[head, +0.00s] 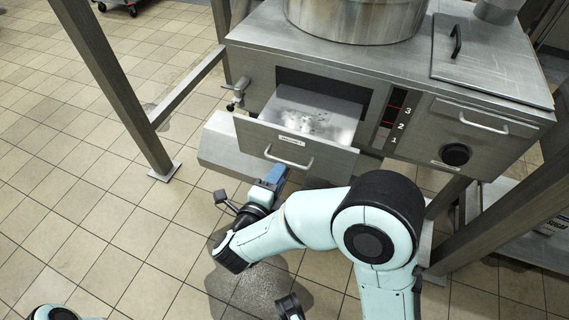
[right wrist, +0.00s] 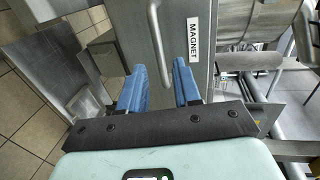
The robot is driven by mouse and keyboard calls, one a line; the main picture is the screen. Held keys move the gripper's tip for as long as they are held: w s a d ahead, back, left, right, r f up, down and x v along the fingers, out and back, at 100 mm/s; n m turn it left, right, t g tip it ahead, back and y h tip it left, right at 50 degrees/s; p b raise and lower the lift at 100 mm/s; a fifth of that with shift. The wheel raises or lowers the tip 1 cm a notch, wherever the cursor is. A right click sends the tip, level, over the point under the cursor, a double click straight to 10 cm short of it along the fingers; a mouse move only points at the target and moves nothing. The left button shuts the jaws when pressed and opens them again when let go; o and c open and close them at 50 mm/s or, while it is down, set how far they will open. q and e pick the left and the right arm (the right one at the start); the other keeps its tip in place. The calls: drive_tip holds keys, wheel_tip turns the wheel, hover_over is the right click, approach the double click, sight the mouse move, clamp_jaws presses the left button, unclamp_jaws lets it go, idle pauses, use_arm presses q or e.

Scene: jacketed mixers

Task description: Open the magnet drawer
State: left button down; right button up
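In the right wrist view the label (right wrist: 193,37) reads "MAGNET", and the handle also shows there (right wrist: 157,45). My right gripper (head: 274,174) is just in front of the handle, low and to its left. My left gripper is not in view.
Another drawer (head: 471,118) at the right of the machine is shut. A numbered strip (head: 395,121) sits between the two drawers. A steel vessel (head: 355,20) stands on top. A metal post (head: 115,85) stands at left. The tiled floor in front is free.

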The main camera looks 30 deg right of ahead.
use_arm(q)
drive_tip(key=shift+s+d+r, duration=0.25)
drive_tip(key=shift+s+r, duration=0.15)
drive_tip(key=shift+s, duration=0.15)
use_arm(e)
drive_tip(key=v, duration=0.7)
